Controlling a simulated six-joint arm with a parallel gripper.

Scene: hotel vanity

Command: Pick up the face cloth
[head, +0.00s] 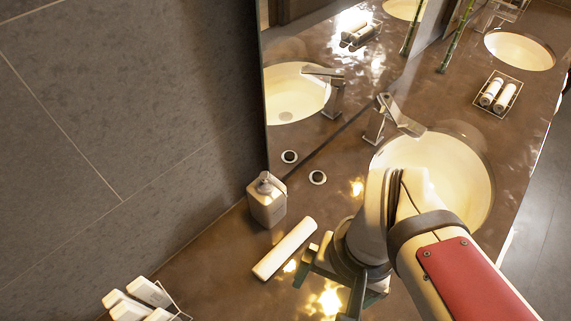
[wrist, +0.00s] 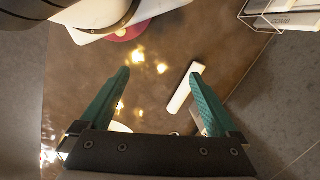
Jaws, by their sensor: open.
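A white roll, which looks like the face cloth (head: 285,248), lies on the brown counter in front of the soap dispenser. It also shows in the wrist view (wrist: 181,92), slanting beside the inner side of the right finger. My gripper (head: 328,287) is open and empty, to the right of the roll in the head view. The far finger is partly hidden by my arm in the head view.
A wire holder with small white boxes (head: 150,292) is at bottom left. A sink (head: 455,170) with a faucet (head: 376,125) lies behind my arm. A tray with two rolls (head: 483,81) is farther back.

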